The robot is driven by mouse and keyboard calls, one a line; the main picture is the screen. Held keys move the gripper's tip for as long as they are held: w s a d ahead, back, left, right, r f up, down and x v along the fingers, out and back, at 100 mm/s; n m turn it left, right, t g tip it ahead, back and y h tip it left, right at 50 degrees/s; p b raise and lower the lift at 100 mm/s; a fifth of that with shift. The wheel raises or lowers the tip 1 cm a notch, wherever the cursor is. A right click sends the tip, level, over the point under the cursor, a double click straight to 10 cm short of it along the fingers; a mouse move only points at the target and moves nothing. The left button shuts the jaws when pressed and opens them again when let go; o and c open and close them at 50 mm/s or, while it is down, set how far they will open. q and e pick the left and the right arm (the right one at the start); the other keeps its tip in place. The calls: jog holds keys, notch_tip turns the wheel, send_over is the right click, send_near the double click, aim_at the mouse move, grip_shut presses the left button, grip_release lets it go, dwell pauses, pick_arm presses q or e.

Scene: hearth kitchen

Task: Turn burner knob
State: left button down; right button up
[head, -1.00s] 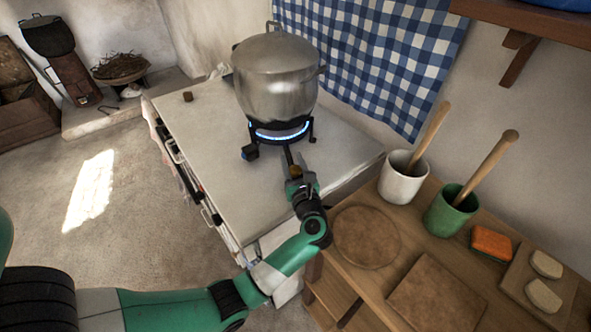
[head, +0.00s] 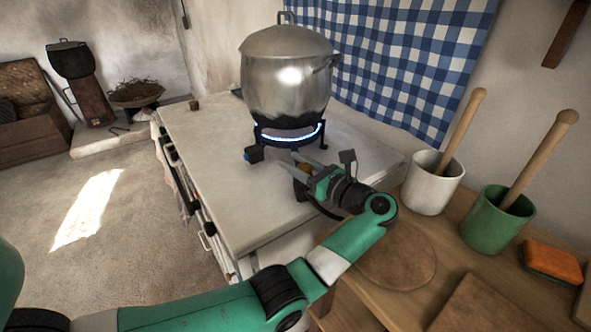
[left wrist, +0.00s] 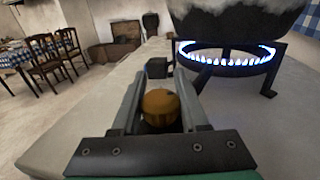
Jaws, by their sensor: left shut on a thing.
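The brass-brown burner knob (left wrist: 160,107) sits between the two fingers of my left gripper (left wrist: 162,78) in the left wrist view. In the head view the knob (head: 304,168) is partly covered by the fingers of my left gripper (head: 285,158), which is shut on it. The black burner (head: 290,137) stands just beyond the fingertips with a ring of blue flame lit. The flame ring (left wrist: 225,58) also shows in the left wrist view. My right gripper is not in view.
A large lidded metal pot (head: 287,85) stands on the burner. A small black block (head: 254,154) with a blue face is at the burner's left. A white cup (head: 432,185) and green cup (head: 492,220) hold wooden tools on the right. The worktop's left side (head: 205,150) is mostly clear.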

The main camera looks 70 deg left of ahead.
aim_at(310, 171)
pick_arm(q)
jog(key=shift+f, duration=0.1)
jog(key=shift+c, duration=2.2)
grip_release()
jog(key=shift+w+d, duration=0.1)
jog(key=shift+d, duration=0.2)
jog(key=v, duration=0.2)
jog(key=p+v, duration=0.1)
jog(key=v, duration=0.2)
jog(key=shift+w+d+r, duration=0.15)
jog(key=shift+d+r, duration=0.05)
jog(key=shift+d, duration=0.05)
jog(key=v, duration=0.2)
jog(key=b+v, duration=0.1)
jog(key=v, duration=0.1)
jog(key=shift+w+d+f, duration=0.1)
jog(key=shift+f, duration=0.15)
jog(key=shift+w+d+r, duration=0.1)
jog(key=shift+d, duration=0.45)
